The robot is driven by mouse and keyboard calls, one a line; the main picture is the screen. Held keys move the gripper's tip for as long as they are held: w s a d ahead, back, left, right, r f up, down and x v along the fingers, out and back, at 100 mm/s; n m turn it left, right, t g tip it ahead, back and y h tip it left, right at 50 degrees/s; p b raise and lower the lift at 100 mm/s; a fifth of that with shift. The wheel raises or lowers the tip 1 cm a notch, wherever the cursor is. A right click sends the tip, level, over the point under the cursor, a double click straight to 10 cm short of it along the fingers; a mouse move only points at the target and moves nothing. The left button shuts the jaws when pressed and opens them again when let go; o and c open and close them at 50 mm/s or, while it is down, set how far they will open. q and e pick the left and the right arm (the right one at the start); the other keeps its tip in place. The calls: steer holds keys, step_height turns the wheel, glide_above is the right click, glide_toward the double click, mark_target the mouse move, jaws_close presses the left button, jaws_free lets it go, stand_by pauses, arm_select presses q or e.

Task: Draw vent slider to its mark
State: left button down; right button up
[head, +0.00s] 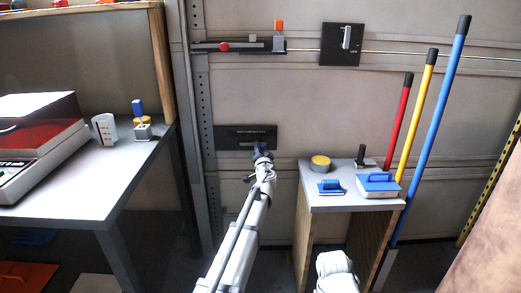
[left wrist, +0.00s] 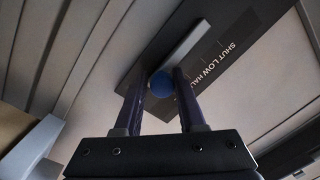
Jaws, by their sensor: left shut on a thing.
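The dark vent panel (head: 232,134) is fixed to the wall in the head view, with small pale lettering. In the left wrist view the panel (left wrist: 240,32) carries tick marks and the words SHUT, LOW and a cut-off HAL. A blue round knob (left wrist: 161,83) sits at the lower end of a pale grey bar (left wrist: 188,46) on the panel. My left gripper (head: 262,152) is at the panel's lower right part, and its fingers (left wrist: 160,92) are shut on the knob. My right gripper does not show.
A small stand (head: 345,201) right of the panel holds a yellow-topped tub (head: 320,163) and blue-handled tools. Red, yellow and blue poles (head: 430,130) lean behind it. A workbench (head: 90,185) stands at left. A rail with a red knob (head: 224,47) runs above.

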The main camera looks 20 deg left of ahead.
mark_target(238, 143)
arm_select(q)
steer(key=shift+w+a, duration=0.15)
steer(key=a, duration=0.2)
steer(key=s+a, duration=0.1)
steer(key=a, duration=0.2)
steer(key=s+a, duration=0.1)
steer(key=a, duration=0.2)
steer(key=shift+s+a, duration=0.1)
steer(key=c, duration=0.9)
jaws_free()
steer(key=shift+a, duration=0.1)
steer(key=o, duration=0.3)
steer(key=shift+s+a+r, duration=0.1)
steer(key=shift+r, duration=0.05)
steer(key=shift+d, duration=0.2)
